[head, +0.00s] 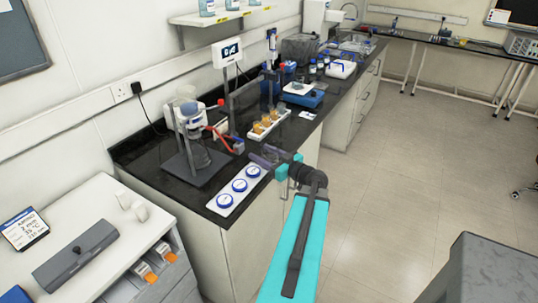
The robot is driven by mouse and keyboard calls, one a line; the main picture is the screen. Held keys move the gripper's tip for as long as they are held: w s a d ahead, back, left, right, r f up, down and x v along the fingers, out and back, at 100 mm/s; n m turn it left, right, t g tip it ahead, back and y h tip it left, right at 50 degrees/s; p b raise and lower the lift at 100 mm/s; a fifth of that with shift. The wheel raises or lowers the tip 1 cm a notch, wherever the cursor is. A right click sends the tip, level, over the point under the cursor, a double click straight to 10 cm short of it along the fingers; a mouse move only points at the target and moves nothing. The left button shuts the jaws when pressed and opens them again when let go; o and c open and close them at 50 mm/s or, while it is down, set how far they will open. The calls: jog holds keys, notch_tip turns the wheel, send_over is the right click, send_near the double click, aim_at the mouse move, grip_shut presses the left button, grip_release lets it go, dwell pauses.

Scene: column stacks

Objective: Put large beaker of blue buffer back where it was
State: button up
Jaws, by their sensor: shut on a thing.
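My gripper (268,157) is at the end of my teal arm, above the front edge of the black bench. It is shut on a small greyish, partly see-through thing (262,159). This may be a beaker, but its shape and any blue liquid in it are too small to make out. A white strip (223,201) with three blue-ringed round spots lies on the bench just below and left of the gripper. I cannot make out a large beaker of blue buffer for certain anywhere else.
A clamp stand with a flask (194,158) and red tube stands left of the gripper. A white rack (270,127) with amber-filled vessels is just behind it. Blue equipment (301,96) stands further back. A grey box (489,272) is at lower right. The floor (400,170) is clear.

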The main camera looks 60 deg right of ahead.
jog(key=shift+s+a+f+m+h, duration=0.3)
jog(key=shift+s+a+m+h, duration=0.2)
jog(key=shift+s+a+h, duration=0.25)
jog(key=shift+w+d+f+b, duration=0.25)
jog(key=shift+d+f+b, duration=0.1)
jog(key=shift+b, duration=1)
jog(key=w+d+b, duration=0.1)
jog(key=b, duration=0.7)
jog(key=shift+d, duration=0.3)
jog(key=shift+w+d+r, duration=0.15)
jog(key=shift+d+r, duration=0.05)
jog(key=shift+d, duration=0.1)
jog(key=shift+w+d+f+p, duration=0.25)
jog(key=shift+w+d, duration=0.8)
jog(key=shift+d, duration=0.6)
jog(key=shift+w+d+f+p, duration=0.1)
jog(key=shift+w+d+p, duration=0.2)
jog(key=shift+w+d, duration=1.1)
jog(key=shift+w+d+f+p, duration=0.25)
jog(key=shift+w+d, duration=0.45)
jog(key=shift+d, duration=1.25)
jog(key=shift+d, duration=0.1)
jog(key=shift+w+d, duration=0.25)
jog(key=shift+d, duration=0.15)
jog(key=shift+a+f+p, duration=0.1)
jog(key=shift+f+p, duration=0.3)
jog(key=shift+f, duration=1.35)
